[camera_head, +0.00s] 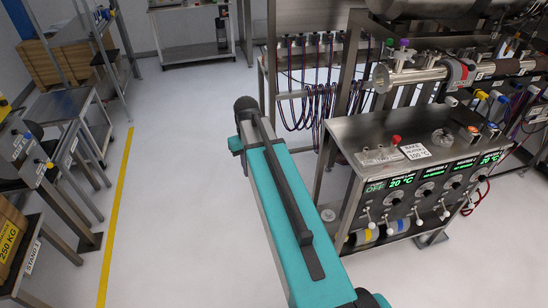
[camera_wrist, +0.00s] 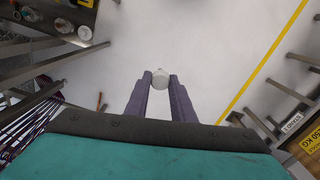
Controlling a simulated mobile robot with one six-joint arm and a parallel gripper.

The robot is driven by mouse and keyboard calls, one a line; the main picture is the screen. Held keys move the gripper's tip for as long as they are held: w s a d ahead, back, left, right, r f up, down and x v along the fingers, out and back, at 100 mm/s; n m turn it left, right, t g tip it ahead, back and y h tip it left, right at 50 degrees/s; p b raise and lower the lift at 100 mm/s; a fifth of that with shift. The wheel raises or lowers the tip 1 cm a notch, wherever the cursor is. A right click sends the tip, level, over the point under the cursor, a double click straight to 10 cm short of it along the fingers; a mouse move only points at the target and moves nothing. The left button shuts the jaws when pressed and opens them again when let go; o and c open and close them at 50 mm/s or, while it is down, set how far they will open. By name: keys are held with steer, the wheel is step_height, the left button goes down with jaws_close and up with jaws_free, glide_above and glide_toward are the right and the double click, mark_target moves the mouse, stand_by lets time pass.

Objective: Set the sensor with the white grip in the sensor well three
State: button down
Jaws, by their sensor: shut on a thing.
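My gripper (camera_wrist: 160,82) shows in the wrist view, with its two dark fingers shut on a white rounded piece, which looks like the white grip of the sensor (camera_wrist: 160,77). The rest of the sensor is hidden below the grip or too small to make out. The gripper hangs over bare pale floor, apart from the benches. In the head view my teal arm shows, but the gripper and sensor do not show clearly. A steel heater console (camera_head: 375,133) stands at the right with a red knob (camera_head: 396,140) on top. I cannot tell which place is sensor well three.
A rack of hanging dark cables (camera_head: 312,105) stands behind my arm. Steel pipework (camera_head: 408,76) runs above the console. Stands and a small table (camera_head: 62,103) line the left side beyond a yellow floor line (camera_head: 117,210). The floor between is clear.

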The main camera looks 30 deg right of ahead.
steer(key=s+a+f+b, duration=0.1)
steer(key=a+f, duration=0.1)
steer(key=a, duration=0.6)
steer(key=a+f+n+b, duration=0.1)
steer(key=a+f, duration=0.2)
steer(key=a, duration=0.6)
steer(key=shift+s+a+f, duration=0.15)
steer(key=shift+s, duration=0.2)
steer(key=shift+s, duration=0.1)
